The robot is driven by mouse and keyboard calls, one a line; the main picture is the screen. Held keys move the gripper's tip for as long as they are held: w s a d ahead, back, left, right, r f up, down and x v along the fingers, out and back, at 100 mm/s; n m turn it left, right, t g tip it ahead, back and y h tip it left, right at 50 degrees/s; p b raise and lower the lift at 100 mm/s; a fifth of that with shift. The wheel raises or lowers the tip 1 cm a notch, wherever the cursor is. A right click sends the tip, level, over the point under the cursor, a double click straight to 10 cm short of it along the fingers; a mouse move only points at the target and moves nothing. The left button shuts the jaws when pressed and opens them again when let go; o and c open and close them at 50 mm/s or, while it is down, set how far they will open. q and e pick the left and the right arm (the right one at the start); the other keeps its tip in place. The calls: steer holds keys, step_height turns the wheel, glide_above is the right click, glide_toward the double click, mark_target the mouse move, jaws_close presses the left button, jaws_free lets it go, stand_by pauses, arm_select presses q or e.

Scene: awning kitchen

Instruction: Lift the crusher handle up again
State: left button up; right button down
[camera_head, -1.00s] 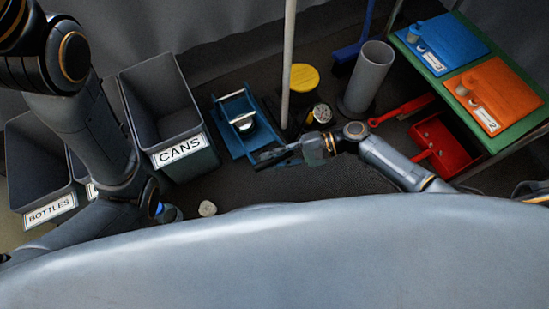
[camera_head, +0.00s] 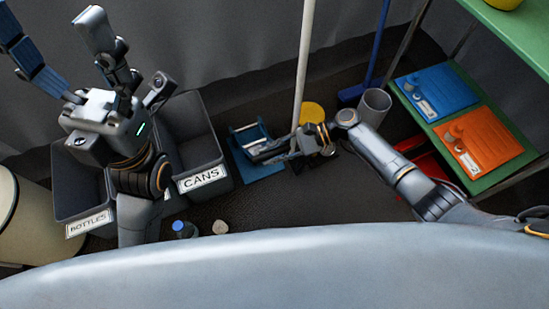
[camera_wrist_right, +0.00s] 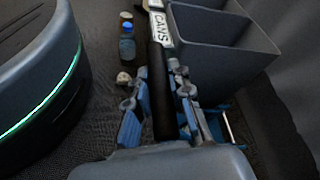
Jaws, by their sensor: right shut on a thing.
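The can crusher (camera_head: 258,171) is a blue device on the floor right of the CANS bin, and my right gripper partly covers it. In the right wrist view its blue frame and a silver rod (camera_wrist_right: 228,125) show beyond the fingers. My right gripper (camera_head: 265,152) is over the crusher's right side. In the wrist view, its fingers close around the black crusher handle (camera_wrist_right: 160,85), a long dark bar running up the picture. My left gripper (camera_head: 58,40) is raised at the upper left, fingers spread and empty, far from the crusher.
The CANS bin (camera_head: 196,150) and the BOTTLES bin (camera_head: 80,190) stand left. A bottle (camera_head: 184,229) and a pale small object (camera_head: 220,227) lie in front. A pale pole (camera_head: 304,65), a yellow lid (camera_head: 312,112) and a grey cylinder (camera_head: 374,107) stand right of the crusher, near a green shelf (camera_head: 455,130).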

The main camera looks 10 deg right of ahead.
steer(key=shift+w+a+r, duration=0.1)
steer(key=shift+w+r, duration=0.4)
steer(key=c, duration=1.2)
jaws_free()
steer(key=v, duration=1.2)
steer(key=shift+s+f, duration=0.1)
steer(key=shift+f, duration=0.05)
